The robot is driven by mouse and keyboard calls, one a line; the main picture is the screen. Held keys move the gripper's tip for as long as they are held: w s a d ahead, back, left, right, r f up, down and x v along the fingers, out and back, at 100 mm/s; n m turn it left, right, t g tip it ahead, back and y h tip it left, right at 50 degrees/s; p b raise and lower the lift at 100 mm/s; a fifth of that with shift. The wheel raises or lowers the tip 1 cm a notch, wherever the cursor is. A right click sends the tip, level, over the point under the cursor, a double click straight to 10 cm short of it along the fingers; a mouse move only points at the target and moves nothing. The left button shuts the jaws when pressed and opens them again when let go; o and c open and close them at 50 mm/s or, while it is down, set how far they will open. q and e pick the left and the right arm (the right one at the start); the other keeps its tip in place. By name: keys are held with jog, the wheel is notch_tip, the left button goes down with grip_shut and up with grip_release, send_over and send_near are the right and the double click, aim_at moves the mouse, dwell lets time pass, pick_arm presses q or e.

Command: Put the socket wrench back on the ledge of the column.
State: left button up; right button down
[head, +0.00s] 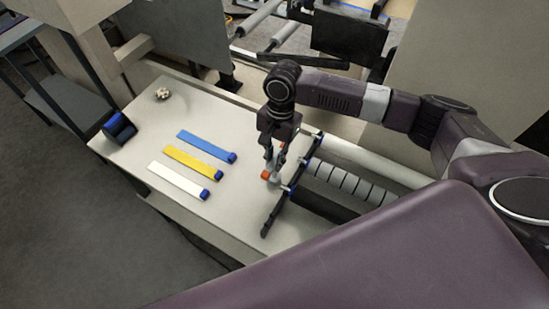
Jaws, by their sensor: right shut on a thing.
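My right gripper (272,168) points down over the right part of the pale table. It is shut on a small grey and orange thing (266,175), most likely the socket wrench, at the end of the black bar's rollers. The fingers hide much of it, and its full shape is too small to make out. I cannot tell whether it touches the parts below. I cannot pick out the column's ledge with certainty. My left gripper is out of view.
On the pale table (215,218) lie blue (206,146), yellow (190,161) and white (176,178) strips with blue ends. A black bar (277,212) and grey roller (345,182) are beside my gripper.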

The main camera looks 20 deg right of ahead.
jog(key=shift+a, duration=0.1)
jog(key=c, duration=1.9)
grip_release()
